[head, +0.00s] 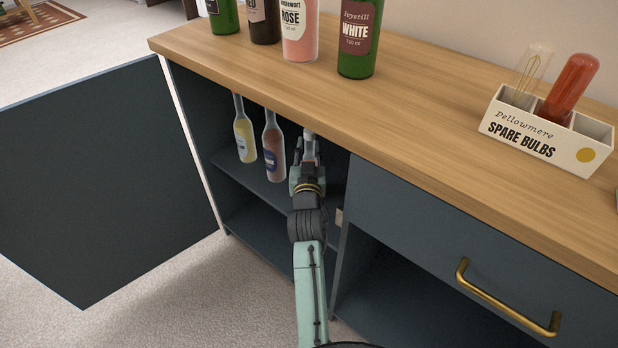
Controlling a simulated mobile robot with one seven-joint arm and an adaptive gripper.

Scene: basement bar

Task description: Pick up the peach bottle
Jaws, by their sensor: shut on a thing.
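My gripper (305,172) reaches into the open cabinet and is shut on a bottle (309,136), which looks to be the peach bottle. Only its pale cap and upper part show above the fingers; its label and lower part are hidden behind my gripper. It looks upright, under the counter's front edge. I cannot tell whether it touches the shelf. Left of it a brownish-pink bottle (273,150) with a dark label and a pale yellow bottle (244,135) stand on the upper shelf (236,166).
The dark cabinet door (100,185) stands wide open at the left. The wooden counter (425,100) overhangs the shelf and carries several wine bottles (358,40) and a spare bulbs box (545,135). A drawer with a brass handle (505,305) is at the right.

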